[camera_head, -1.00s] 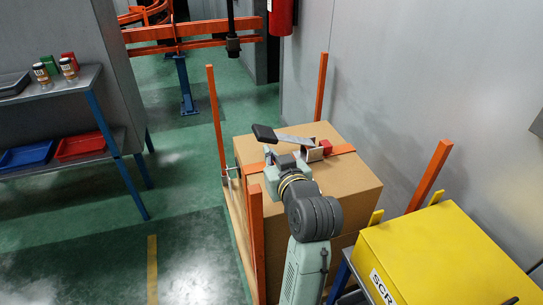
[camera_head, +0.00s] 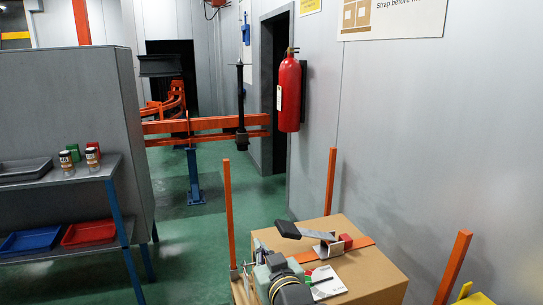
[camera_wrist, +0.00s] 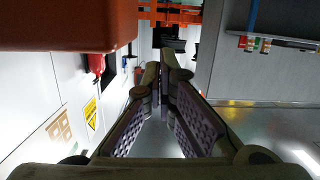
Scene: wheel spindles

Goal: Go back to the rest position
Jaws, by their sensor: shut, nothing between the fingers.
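My gripper shows in the wrist view (camera_wrist: 160,80), with its two fingers brought together at the tips and nothing between them. In the head view, the end of my arm is low in the picture, in front of the cardboard box (camera_head: 375,275). There my fingertips are hard to make out. A strapping tool with a black handle (camera_head: 287,230) and a red part sits on top of the box, by an orange strap (camera_head: 361,242). My arm overlaps the near part of the box top, and I cannot tell whether it touches anything.
Orange posts (camera_head: 229,210) stand around the box. A shelf unit (camera_head: 105,170) with jars, a red bin (camera_head: 88,234) and a blue bin (camera_head: 35,240) is at left. A fire extinguisher (camera_head: 289,95) hangs on the wall. An orange rail (camera_head: 205,125) crosses behind; green floor lies between.

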